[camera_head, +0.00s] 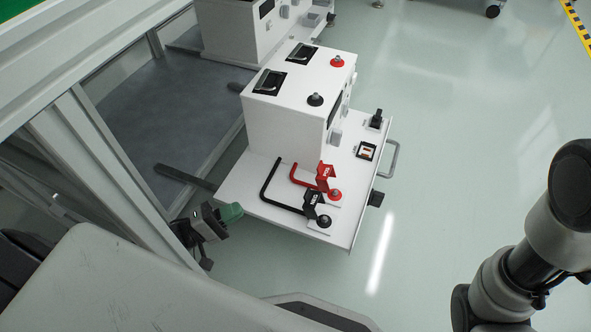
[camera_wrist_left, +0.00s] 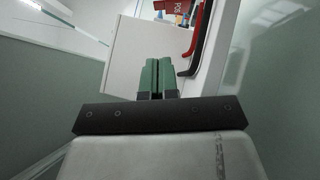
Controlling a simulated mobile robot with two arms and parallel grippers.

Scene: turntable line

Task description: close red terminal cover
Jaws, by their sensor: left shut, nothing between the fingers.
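The red terminal cover (camera_head: 325,174) stands tilted up at the front of the white unit, beside the red terminal knob (camera_head: 335,194), which is exposed. Its red part also shows at the top edge of the left wrist view (camera_wrist_left: 172,5). A black cover (camera_head: 311,199) stands up in the same way by the black terminal knob (camera_head: 324,220). My left gripper (camera_head: 231,213) has green fingers and is left of the unit's front corner, apart from both covers. Its fingers (camera_wrist_left: 157,78) are together and empty in the left wrist view. My right gripper is out of view.
A red cable (camera_head: 301,176) and a black cable (camera_head: 270,186) run on the white base plate (camera_head: 242,187) behind the covers. The tall white housing (camera_head: 283,128) rises behind. A grey frame post (camera_head: 110,165) is left of my gripper. Open floor (camera_head: 440,160) lies right.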

